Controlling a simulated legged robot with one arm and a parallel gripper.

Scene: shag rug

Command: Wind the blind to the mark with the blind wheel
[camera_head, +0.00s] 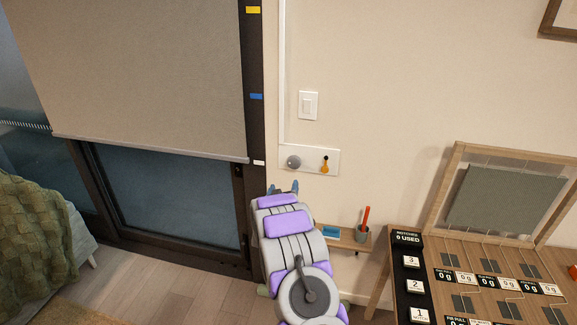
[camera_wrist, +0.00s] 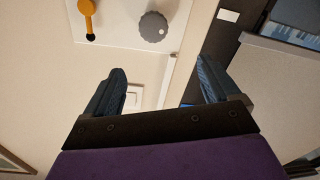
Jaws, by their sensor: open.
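The grey blind (camera_head: 150,80) hangs over the dark-framed window, its bottom bar sloping in the picture and ending close to the white mark (camera_head: 259,163) on the frame. A blue mark (camera_head: 256,96) and a yellow mark (camera_head: 253,10) sit higher on the same frame. The grey blind wheel (camera_head: 294,162) is on a white wall plate, left of a small orange lever (camera_head: 325,165). My gripper (camera_head: 283,188) is open and empty, just below the plate. The wrist view shows the wheel (camera_wrist: 153,27) beyond my open gripper (camera_wrist: 160,80), apart from the fingers.
A light switch (camera_head: 308,105) is above the plate. A wooden desk (camera_head: 430,270) with labelled buttons and a framed screen stands at right. A green-covered seat (camera_head: 40,230) is at left.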

